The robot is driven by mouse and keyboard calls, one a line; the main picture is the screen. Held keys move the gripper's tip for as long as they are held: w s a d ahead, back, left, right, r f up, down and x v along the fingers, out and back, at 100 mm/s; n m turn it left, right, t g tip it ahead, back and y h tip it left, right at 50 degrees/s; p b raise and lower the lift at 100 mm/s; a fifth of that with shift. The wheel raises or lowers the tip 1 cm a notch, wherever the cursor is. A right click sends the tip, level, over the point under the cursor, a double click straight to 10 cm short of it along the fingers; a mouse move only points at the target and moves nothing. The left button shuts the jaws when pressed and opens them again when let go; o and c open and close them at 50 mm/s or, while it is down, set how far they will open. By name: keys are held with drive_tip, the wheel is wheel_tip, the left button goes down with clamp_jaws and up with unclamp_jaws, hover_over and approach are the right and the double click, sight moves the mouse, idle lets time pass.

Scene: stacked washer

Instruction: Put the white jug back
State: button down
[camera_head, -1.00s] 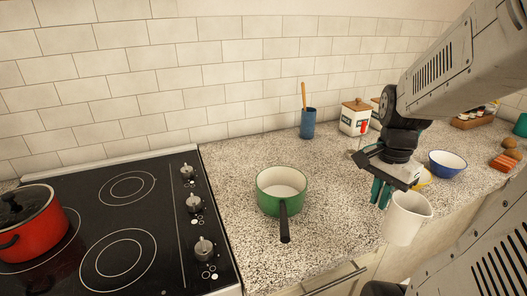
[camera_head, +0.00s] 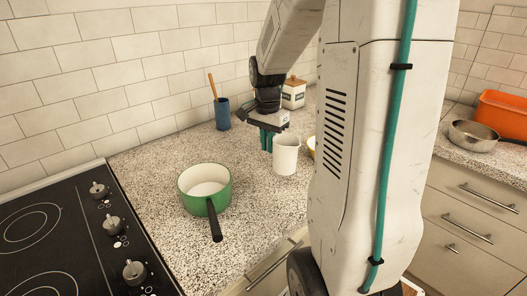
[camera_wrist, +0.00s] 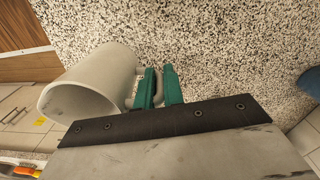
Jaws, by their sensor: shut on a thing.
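The white jug (camera_head: 286,155) is upright over the right part of the speckled counter (camera_head: 150,170). My gripper (camera_head: 267,140) is at its left side, and its green fingers are shut on the jug's handle. In the wrist view the jug (camera_wrist: 95,82) is at the left with its open mouth towards the lower left, and the green fingertips (camera_wrist: 158,86) close around its handle. I cannot tell whether the jug's base touches the counter.
A green pot (camera_head: 204,187) with a black handle stands left of the jug. Behind are a blue utensil cup (camera_head: 222,114) and a lidded canister (camera_head: 293,95). A black stovetop (camera_head: 60,245) is at the left. A metal pan (camera_head: 474,136) and an orange container (camera_head: 503,113) are at right.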

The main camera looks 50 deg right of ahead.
drive_tip(key=shift+w+d+f, duration=0.1)
drive_tip(key=shift+w+d, duration=0.1)
drive_tip(key=shift+w, duration=0.3)
drive_tip(key=shift+f, duration=1.7)
drive_tip(key=shift+s+f, duration=0.1)
drive_tip(key=c, duration=1.5)
unclamp_jaws()
